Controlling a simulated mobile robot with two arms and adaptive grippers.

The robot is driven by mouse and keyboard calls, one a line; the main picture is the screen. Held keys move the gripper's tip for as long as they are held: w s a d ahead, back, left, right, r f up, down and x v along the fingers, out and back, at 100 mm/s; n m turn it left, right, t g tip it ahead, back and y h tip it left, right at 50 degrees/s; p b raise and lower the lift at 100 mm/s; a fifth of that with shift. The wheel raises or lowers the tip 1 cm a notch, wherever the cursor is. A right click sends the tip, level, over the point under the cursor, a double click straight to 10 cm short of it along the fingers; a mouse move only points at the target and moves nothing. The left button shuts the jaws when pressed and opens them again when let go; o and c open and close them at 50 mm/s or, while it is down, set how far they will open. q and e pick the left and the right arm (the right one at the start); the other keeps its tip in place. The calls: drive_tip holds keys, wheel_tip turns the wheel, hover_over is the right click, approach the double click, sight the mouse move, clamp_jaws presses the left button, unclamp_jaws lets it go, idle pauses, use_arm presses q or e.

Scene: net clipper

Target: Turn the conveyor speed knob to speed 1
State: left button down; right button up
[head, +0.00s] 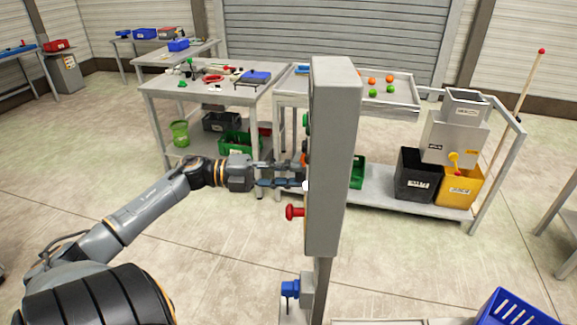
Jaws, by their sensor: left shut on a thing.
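A grey control box (334,160) on a post stands in the middle of the head view, seen nearly from its side. Its button face points left. My left gripper (299,174) reaches that face from the left at mid height. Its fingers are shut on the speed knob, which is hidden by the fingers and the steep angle. The knob's setting and any dial marks cannot be read. A green button (307,123) is above the fingers and a red mushroom button (294,212) is below them. My right gripper is not in view.
A blue fitting (290,289) sticks out from the post below the box. Behind stand a table with tools (208,92) and a grey frame with a tray of coloured balls (400,93). Black (417,176) and yellow (460,187) bins are at right. Floor at left is open.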

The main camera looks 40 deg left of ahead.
use_arm(q)
drive_tip(key=shift+n, duration=0.4)
drive_tip(key=c, duration=1)
unclamp_jaws()
drive_tip(key=v, duration=1.2)
drive_tip(key=shift+a+f, duration=0.1)
drive_tip(key=shift+f, duration=0.05)
